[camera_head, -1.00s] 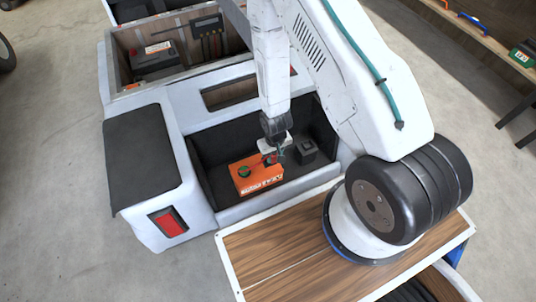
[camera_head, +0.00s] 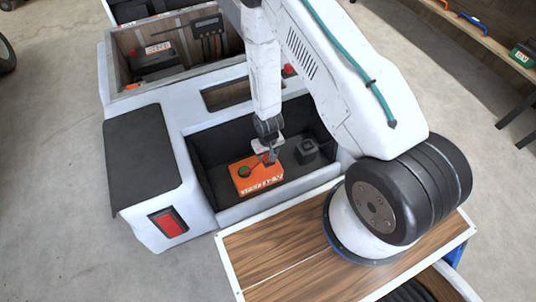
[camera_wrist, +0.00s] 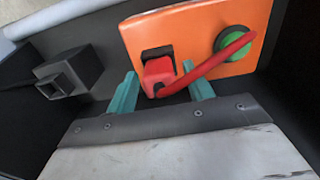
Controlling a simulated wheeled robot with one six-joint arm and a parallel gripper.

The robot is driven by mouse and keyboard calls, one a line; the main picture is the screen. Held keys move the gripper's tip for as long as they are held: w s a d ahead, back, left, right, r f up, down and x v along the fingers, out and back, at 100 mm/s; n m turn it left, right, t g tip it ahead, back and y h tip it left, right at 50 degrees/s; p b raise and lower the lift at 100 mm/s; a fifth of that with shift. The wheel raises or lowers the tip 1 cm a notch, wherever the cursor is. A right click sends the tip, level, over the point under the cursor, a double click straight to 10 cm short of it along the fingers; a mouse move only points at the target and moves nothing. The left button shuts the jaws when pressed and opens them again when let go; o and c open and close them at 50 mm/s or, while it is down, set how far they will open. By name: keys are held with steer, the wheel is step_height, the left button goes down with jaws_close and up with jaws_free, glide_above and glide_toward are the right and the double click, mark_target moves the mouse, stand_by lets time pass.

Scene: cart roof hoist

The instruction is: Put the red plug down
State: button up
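The red plug (camera_wrist: 160,73) sits by a black holder (camera_wrist: 157,53) at the edge of the orange box in the wrist view, with a red cable running from it to a round green part (camera_wrist: 232,42). My gripper (camera_wrist: 164,88) has its two teal fingers on either side of the plug, with narrow gaps showing, so it looks open. In the head view my gripper (camera_head: 268,157) is low over the orange box (camera_head: 258,182), where the plug is mostly hidden. I cannot tell whether the plug is fully seated in the holder.
The orange box stands in a dark open bay (camera_head: 212,170) of the cart. A black box with a square socket (camera_head: 307,150) stands to its right. Bay walls surround both. Another bay with a black battery (camera_head: 153,60) lies further back.

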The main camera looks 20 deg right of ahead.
step_height(320, 180, up, 43)
steer(key=s+d, duration=0.2)
steer(key=s, duration=0.1)
steer(key=s+d+r+t, duration=0.1)
steer(key=s+r, duration=1.4)
steer(key=s, duration=0.4)
steer(key=shift+r, duration=0.2)
